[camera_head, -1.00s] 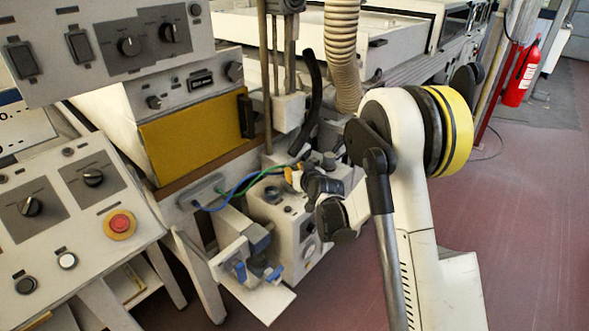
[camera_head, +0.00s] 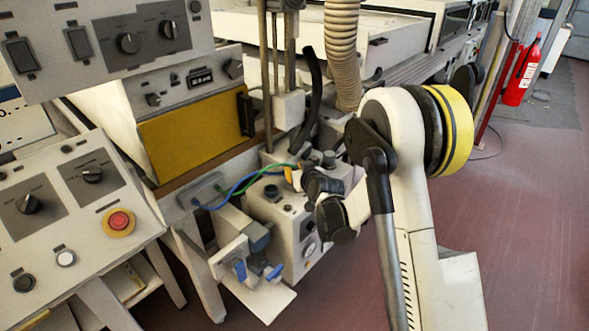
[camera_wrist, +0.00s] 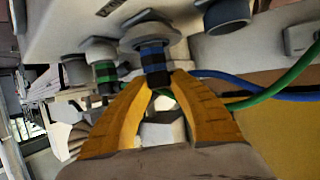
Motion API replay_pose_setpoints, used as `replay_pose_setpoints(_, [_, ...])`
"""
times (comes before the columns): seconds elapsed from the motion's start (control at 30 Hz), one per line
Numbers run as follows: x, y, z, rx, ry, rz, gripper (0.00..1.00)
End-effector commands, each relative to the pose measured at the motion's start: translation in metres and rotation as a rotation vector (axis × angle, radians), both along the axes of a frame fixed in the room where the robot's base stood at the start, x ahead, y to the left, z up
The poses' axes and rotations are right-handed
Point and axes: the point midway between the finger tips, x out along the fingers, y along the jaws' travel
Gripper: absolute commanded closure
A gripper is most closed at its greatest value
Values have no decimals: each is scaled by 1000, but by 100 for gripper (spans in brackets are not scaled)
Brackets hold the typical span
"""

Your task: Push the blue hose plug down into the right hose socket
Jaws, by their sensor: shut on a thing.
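My gripper (camera_wrist: 160,84) has orange-yellow fingers, shut on the blue hose plug (camera_wrist: 153,56), a blue body with dark bands. In the wrist view, the plug's far end meets a round grey socket collar (camera_wrist: 147,34) on the white box; how deep it sits is hidden. A green-banded plug (camera_wrist: 105,72) stands at another collar beside it. In the head view, my gripper (camera_head: 291,177) is small above the white box (camera_head: 291,222); its fingers and wrist hide the blue plug and its socket. The blue hose (camera_head: 238,188) runs left from there.
A green hose (camera_head: 262,169) runs beside the blue one to a grey fitting (camera_head: 208,188). A dark knob (camera_head: 271,191) is on the box top. A ribbed duct (camera_head: 341,50) and black hose (camera_head: 311,95) are behind.

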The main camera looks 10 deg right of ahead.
Motion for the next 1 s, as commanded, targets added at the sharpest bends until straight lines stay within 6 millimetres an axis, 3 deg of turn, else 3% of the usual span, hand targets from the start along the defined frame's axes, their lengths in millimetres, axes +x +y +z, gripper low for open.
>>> replay_pose_setpoints(0.2, [0,0,0,0,2,1,100])
replay_pose_setpoints(0.23, [0,0,-1,0,2,1,66])
replay_pose_setpoints(0.3, [0,0,-1,0,2,1,53])
replay_pose_setpoints(0.67, [-5,-1,2,0,1,0,53])
replay_pose_setpoints(1.0, [-69,-8,28,1,2,0,53])
